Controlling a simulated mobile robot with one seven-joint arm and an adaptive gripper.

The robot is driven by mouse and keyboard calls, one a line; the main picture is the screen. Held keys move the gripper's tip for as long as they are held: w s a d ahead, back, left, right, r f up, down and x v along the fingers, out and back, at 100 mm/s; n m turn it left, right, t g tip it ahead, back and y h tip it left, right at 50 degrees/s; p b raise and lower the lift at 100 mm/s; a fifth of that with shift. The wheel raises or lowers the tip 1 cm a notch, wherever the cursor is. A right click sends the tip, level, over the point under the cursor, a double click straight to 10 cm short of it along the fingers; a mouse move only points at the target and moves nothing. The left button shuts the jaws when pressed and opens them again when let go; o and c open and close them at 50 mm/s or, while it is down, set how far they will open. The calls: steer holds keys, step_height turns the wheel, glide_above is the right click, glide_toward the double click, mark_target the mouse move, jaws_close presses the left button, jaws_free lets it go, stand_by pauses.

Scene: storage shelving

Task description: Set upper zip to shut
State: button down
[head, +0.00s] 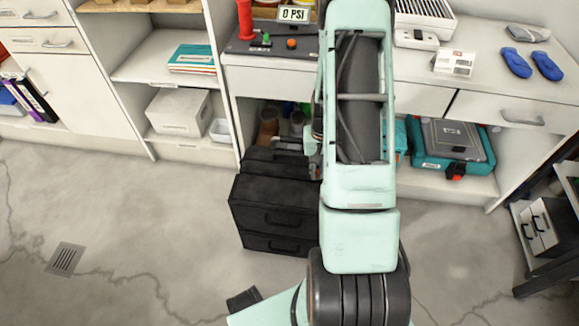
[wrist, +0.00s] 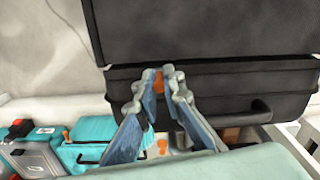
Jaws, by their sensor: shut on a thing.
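A black case (head: 262,203) stands on the floor in front of the shelving, with handles on its front. It also fills the upper part of the wrist view (wrist: 215,88), with a dark seam across it and a handle at right. My gripper (wrist: 160,84) is against the case at that seam, its blue-grey fingers shut on a small orange piece, the zip pull (wrist: 158,80). Most of the pull is hidden between the fingertips. In the head view my arm hides most of the gripper, and I cannot tell there how far the zip is drawn.
A teal toolbox (head: 425,158) with a grey case on it sits on the low shelf at right. A white box (head: 178,111) is on the shelf at left. A dark rack (head: 560,215) stands at far right. The floor at left is clear, with a drain (head: 65,259).

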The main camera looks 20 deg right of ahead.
steer(key=s+d, duration=0.2)
steer(key=d, duration=0.1)
steer(key=s+d, duration=0.1)
steer(key=d, duration=0.1)
steer(key=shift+s+d, duration=0.25)
steer(key=shift+s, duration=0.15)
steer(key=c, duration=2)
jaws_free()
steer(key=shift+d, duration=0.1)
steer(key=shift+c, duration=0.2)
steer(key=shift+r, duration=0.1)
steer(key=shift+w+r, duration=0.1)
steer(key=shift+r, duration=0.2)
step_height(320, 180, up, 11)
steer(key=shift+r, duration=0.15)
